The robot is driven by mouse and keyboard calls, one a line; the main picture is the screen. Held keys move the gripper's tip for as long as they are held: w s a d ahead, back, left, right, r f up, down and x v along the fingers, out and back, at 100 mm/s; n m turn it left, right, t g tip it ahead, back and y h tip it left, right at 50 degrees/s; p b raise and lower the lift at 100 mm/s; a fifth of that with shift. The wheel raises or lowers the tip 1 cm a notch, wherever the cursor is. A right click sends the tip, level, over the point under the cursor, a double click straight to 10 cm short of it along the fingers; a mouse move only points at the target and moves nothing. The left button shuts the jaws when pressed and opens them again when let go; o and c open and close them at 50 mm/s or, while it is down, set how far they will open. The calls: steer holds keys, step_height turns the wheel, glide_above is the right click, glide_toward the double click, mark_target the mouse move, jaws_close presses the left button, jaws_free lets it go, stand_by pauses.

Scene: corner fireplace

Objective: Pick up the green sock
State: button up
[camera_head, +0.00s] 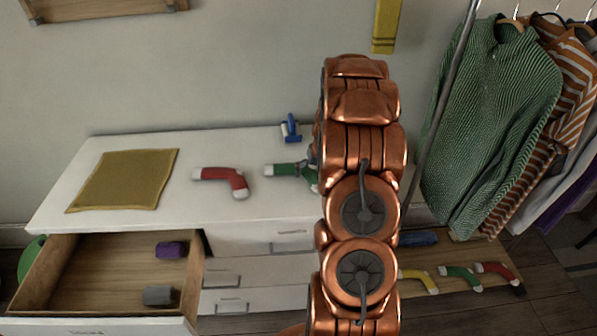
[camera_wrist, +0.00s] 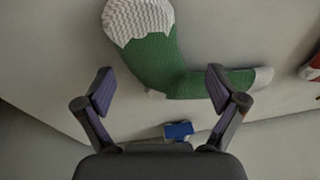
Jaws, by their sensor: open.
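A green sock (camera_head: 284,170) with white ends lies on the white dresser top (camera_head: 262,205), partly hidden behind my arm in the head view. In the wrist view the green sock (camera_wrist: 158,62) lies bent across the upper middle, its patterned white end at the top and a plain white end at right. My gripper (camera_wrist: 160,80) is open, its two fingers apart, with part of the sock showing between and beyond them. Nothing is held. I cannot tell the height of the fingers above the sock. Another green sock (camera_head: 461,278) lies on a low wooden board at right.
A red sock (camera_head: 225,181), a mustard cloth (camera_head: 125,180) and a blue object (camera_head: 291,128) are on the dresser. An open drawer (camera_head: 110,265) holds purple and grey items. Clothes hang on a rack (camera_head: 446,95) at right. More socks lie on the low board (camera_head: 430,250).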

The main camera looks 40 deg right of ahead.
steer(key=shift+f, duration=0.1)
steer(key=shift+c, duration=0.2)
steer(key=c, duration=1)
steer(key=shift+o, duration=0.2)
